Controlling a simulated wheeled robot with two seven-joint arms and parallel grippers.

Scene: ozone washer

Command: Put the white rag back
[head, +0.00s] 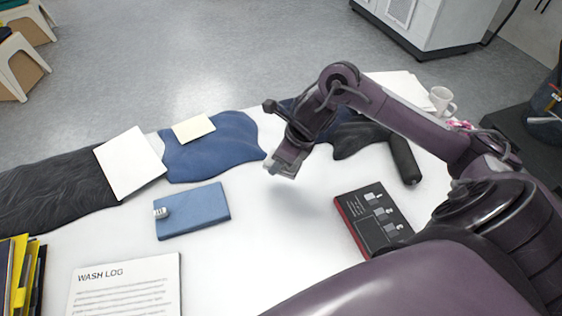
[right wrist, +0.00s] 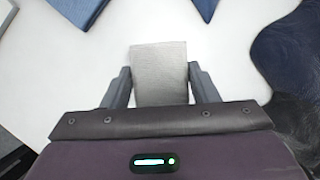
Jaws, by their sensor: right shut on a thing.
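My right gripper (head: 283,166) hangs over the white table, left of the red-edged box. In the right wrist view its fingers (right wrist: 160,88) are shut on the white rag (right wrist: 159,70), a small pale grey-white woven piece. The rag sticks out past the fingertips and seems clear of the tabletop. In the head view, the rag is small and mostly hidden by the fingers. My left gripper is not in view.
A blue book (head: 192,211), a dark blue cloth (head: 212,150) with a cream square (head: 193,128) and a white square (head: 130,162) on black cloth lie left. A wash log sheet (head: 125,286) is in front. A red-edged black box (head: 374,217) and white mug (head: 441,100) are right.

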